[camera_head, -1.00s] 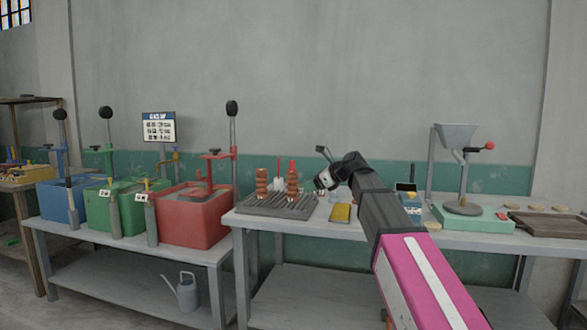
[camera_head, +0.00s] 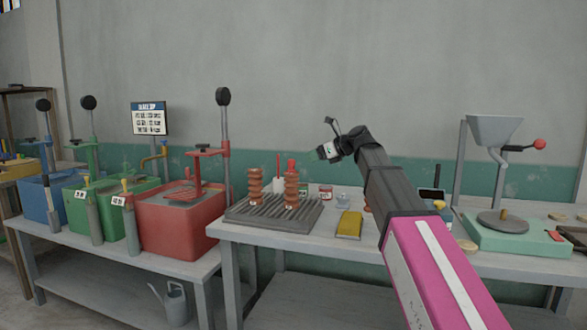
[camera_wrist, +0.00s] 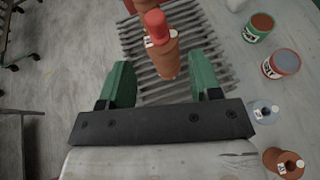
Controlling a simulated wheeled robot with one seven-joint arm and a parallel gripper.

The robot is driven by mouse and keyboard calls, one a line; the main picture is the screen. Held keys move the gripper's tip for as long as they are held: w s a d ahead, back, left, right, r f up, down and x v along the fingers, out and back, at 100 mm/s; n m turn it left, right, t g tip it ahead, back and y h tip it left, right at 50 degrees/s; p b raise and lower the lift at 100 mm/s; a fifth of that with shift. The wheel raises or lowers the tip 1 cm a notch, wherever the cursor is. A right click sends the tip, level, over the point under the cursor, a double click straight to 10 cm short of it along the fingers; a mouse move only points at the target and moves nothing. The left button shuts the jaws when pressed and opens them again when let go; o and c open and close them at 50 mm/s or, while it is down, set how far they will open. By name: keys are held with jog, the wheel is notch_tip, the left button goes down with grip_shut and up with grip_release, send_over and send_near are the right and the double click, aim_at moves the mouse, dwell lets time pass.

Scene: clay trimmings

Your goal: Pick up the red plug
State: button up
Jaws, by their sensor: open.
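The red plug (camera_head: 291,165) stands on top of the right-hand ribbed terracotta piece (camera_head: 291,188), which is upright on a grey slatted rack (camera_head: 245,215). In the wrist view the red plug (camera_wrist: 157,24) sits at the top centre on its terracotta piece (camera_wrist: 160,55), beside a small white tag. My gripper (camera_wrist: 162,78) is open and empty. Its two green fingers lie below the plug in that view, one to each side of the terracotta piece's lower end. In the head view my gripper (camera_head: 325,151) is above and to the right of the plug, clear of it.
A second terracotta piece (camera_head: 255,186) stands left of the plug's. Small jars (camera_head: 325,192), a glass cup (camera_head: 342,199) and a yellow block (camera_head: 349,224) are right of the rack.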

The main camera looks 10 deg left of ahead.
aim_at(291, 162)
jog(key=shift+r+x, duration=0.1)
jog(key=shift+x, duration=2.55)
jog(key=shift+r+x, duration=0.15)
jog(key=shift+x, duration=2.5)
jog(key=shift+s+a, duration=0.1)
jog(key=shift+s, duration=0.1)
jog(key=shift+c, duration=0.3)
jog(key=c, duration=1)
